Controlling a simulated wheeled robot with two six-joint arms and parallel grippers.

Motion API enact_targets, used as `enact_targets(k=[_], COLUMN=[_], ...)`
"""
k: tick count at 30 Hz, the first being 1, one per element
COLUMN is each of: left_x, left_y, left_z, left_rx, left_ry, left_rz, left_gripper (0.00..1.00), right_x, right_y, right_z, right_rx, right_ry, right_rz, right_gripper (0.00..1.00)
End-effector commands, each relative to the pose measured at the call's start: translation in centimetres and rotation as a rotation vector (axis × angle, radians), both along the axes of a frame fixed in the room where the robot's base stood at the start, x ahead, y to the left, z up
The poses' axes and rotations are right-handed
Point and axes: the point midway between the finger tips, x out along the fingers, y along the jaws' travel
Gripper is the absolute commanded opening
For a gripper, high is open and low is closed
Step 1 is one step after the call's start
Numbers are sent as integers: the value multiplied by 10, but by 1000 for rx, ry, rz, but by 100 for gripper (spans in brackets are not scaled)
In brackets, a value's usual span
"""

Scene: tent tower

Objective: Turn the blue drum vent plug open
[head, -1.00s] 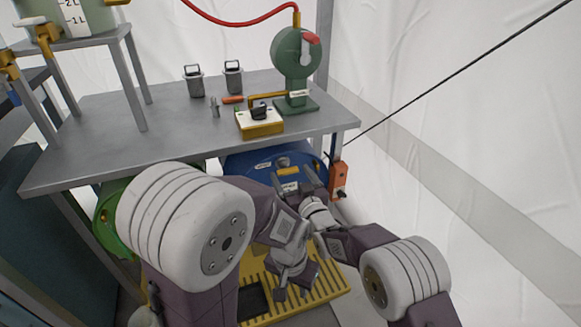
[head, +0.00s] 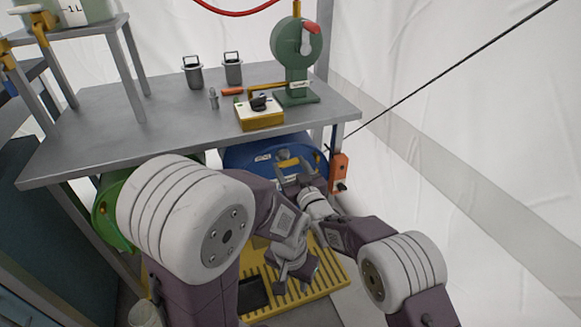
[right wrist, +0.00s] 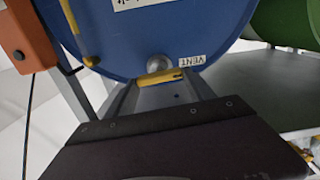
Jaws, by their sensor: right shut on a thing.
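The blue drum (head: 240,157) lies under the bench, its round end facing me. Its vent plug has a yellow handle (head: 288,161) and a grey round boss in the right wrist view (right wrist: 158,63), beside a white VENT label (right wrist: 192,61). My right gripper (head: 292,166) is at the drum face, shut on the yellow handle, which lies nearly level between the fingers in the right wrist view (right wrist: 160,77). My left gripper (head: 295,275) hangs lower, over the yellow slatted platform, apart from the drum; its fingers are not clear.
The grey bench top (head: 130,125) overhangs the drum. An orange box (head: 339,172) hangs at the bench leg, right of the drum. A green drum (head: 112,212) lies to the left, partly behind my arm. The yellow slatted platform (head: 325,285) is below.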

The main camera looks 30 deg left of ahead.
Motion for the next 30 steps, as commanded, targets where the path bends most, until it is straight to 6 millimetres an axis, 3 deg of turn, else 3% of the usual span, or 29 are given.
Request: enact_targets(k=[30], left_x=[0], left_y=[0], left_z=[9], left_rx=[0], left_ry=[0], left_rz=[0], left_gripper=[36], right_x=[-3], right_y=[3], right_z=[-2], right_rx=[-593], right_ry=[-694], right_rz=[1], right_gripper=[21])
